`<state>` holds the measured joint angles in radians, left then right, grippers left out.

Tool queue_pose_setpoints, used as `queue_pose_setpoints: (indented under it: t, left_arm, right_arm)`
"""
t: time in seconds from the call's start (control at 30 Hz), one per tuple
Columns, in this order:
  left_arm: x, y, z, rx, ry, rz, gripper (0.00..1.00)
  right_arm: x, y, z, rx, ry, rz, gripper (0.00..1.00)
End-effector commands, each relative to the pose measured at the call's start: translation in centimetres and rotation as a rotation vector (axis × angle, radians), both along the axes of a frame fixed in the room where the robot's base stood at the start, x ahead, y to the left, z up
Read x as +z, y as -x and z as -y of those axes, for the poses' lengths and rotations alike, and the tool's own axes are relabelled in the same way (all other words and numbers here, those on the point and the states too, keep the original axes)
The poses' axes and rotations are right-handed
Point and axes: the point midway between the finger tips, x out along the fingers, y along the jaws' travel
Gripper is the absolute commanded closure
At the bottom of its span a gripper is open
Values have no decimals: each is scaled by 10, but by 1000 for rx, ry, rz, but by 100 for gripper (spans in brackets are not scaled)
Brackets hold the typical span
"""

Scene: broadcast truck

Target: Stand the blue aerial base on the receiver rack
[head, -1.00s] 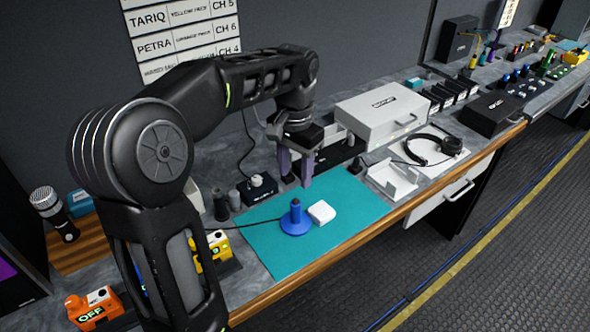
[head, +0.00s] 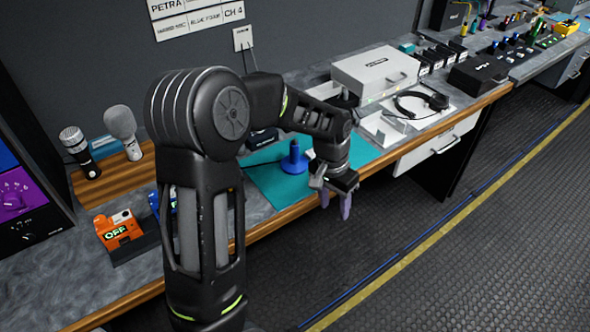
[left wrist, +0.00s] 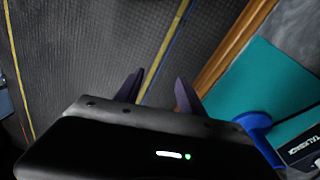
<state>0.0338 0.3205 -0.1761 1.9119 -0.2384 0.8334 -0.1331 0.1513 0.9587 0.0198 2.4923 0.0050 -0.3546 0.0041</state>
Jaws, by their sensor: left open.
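The blue aerial base (head: 293,160), a round blue foot with an upright stem, stands on the teal mat (head: 275,187). It shows partly at the right of the left wrist view (left wrist: 254,121). My left gripper (head: 335,202) is open and empty, pointing down beyond the counter's front edge, right of and nearer than the aerial base. Its fingers (left wrist: 157,88) have only floor behind them in the left wrist view. My right gripper is not in view. I cannot tell for certain which unit is the receiver rack; a light grey box (head: 372,75) stands farther along the counter.
A white tray (head: 382,128) and headset (head: 420,104) lie right of the mat. Microphones (head: 73,148) and an orange "OFF" unit (head: 119,231) are at the left. A dark box labelled talkback (left wrist: 303,148) shows beside the mat. The floor (head: 420,210) in front is clear.

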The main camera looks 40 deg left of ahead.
Motion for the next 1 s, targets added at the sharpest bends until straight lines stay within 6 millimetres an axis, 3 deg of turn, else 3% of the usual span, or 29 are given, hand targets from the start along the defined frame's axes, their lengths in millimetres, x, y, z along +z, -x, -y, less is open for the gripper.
queue_pose_setpoints:
  t: [0.03,0.17,0.23,0.3,0.43,0.5,0.63,1.0]
  left_arm:
    - [-25,5,16,-3,20,-10,54]
    - [-87,23,60,5,80,-13,54]
    - [-123,42,88,23,118,-19,54]
    - [-161,71,120,49,160,-30,54]
    - [-213,138,171,127,226,-50,54]
    - [-227,168,188,167,244,-57,54]
    - [-236,200,204,213,260,-59,54]
    - [-238,207,208,227,263,-53,57]
  right_arm:
    - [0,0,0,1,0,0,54]
    - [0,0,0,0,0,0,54]
    - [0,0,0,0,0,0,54]
    - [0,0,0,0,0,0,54]
    - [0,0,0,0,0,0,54]
    - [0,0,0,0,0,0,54]
    - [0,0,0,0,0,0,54]
    - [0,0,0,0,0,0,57]
